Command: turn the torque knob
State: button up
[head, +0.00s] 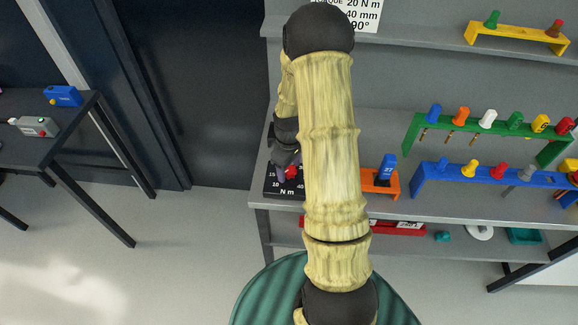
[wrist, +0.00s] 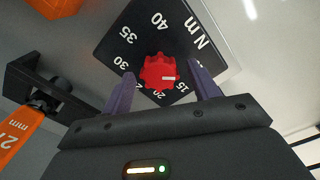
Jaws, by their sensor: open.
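The red torque knob (wrist: 160,70) sits on a black dial plate (wrist: 178,28) with white numbers and "N m". A short white mark shows on the knob's lower right part in the wrist view; I cannot tell exactly which number it points at. My gripper (wrist: 160,76) is open, with one purple finger on each side of the knob. I see gaps between the fingers and the knob. In the head view the knob (head: 292,172) is partly covered by my gripper (head: 285,163), and my arm hides the plate's right side.
The dial plate lies at the left end of a grey bench (head: 258,195). An orange stand (head: 382,184) with a blue tool (head: 387,167) is close to its right. Green (head: 412,132) and blue (head: 440,179) racks stand further right. A sign (head: 362,18) hangs above.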

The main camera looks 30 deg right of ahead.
jog(key=shift+f, duration=0.1)
jog(key=c, duration=1)
jog(key=shift+o, duration=0.2)
jog(key=shift+m, duration=0.4)
jog(key=m, duration=0.7)
jog(key=shift+m, duration=0.4)
jog(key=m, duration=0.4)
jog(key=shift+m, duration=0.3)
jog(key=m, duration=0.4)
jog(key=shift+m+p, duration=0.3)
jog(key=shift+p, duration=0.05)
